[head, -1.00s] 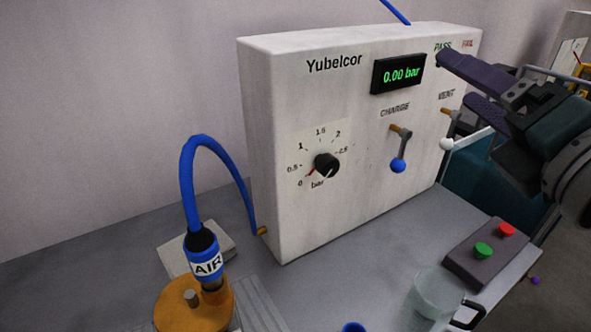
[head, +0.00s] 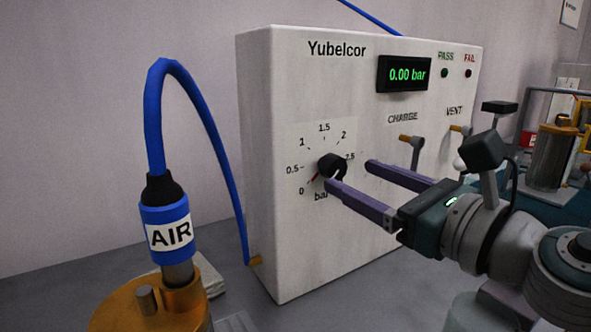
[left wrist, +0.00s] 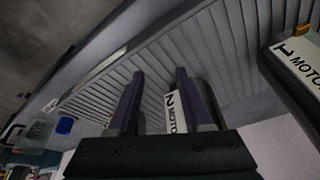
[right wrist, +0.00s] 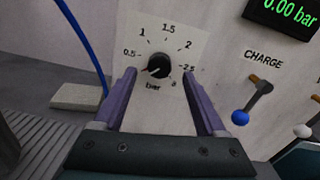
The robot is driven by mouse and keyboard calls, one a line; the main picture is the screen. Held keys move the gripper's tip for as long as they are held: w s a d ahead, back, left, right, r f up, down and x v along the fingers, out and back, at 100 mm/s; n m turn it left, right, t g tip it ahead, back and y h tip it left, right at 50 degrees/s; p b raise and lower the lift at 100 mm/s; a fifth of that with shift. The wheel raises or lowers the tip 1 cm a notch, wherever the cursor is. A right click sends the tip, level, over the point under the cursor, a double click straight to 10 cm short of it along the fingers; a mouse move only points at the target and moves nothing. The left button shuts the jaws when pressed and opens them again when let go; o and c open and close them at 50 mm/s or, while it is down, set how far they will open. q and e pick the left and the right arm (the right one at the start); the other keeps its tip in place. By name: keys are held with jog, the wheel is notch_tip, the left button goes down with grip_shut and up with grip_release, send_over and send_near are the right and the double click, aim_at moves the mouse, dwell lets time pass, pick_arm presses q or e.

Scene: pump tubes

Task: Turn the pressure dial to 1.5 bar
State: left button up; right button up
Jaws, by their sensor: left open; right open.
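The pressure dial (head: 331,167) is a black round knob on the front of the white Yubelcor box (head: 295,110). Its red pointer is at about 0 on the printed bar scale. The display (head: 404,73) reads 0.00 bar. My right gripper (head: 350,176) is open in front of the panel. In the right wrist view the dial (right wrist: 159,66) shows between and beyond the open fingers (right wrist: 157,73); I cannot tell whether they touch it. My left gripper (left wrist: 160,75) is open and empty above a grooved grey surface; it is not in the head view.
The charge lever (right wrist: 254,101) with a blue ball is right of the dial, and the vent lever (right wrist: 303,131) farther right. A blue AIR hose (head: 168,225) arches from an orange fitting (head: 150,300) in the left foreground. A motor (left wrist: 298,60) is near the left gripper.

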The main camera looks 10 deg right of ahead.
aim_at(338, 169)
jog(key=shift+x, duration=1.55)
grip_shut()
